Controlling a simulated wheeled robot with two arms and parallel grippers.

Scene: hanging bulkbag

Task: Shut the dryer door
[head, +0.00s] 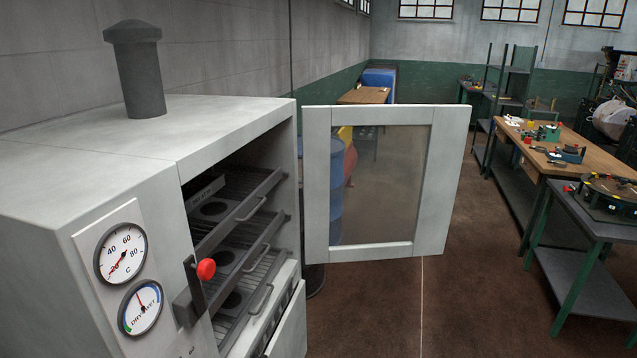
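The dryer (60,180) is a pale grey cabinet on the left in the head view. Its door (315,180), a pale frame around a see-through pane, stands wide open, swung out to the right of the cabinet. The open front shows several dark sliding trays (240,235) with handles inside. A lever with a red knob (206,269) is on the cabinet's front beside the opening. Neither of my grippers is in view.
Two round dials (121,253) sit on the cabinet front, and a dark chimney (138,70) stands on top. Workbenches (560,160) with tools stand at the right. A blue barrel (337,190) shows behind the door. The brown floor (470,300) right of the dryer is clear.

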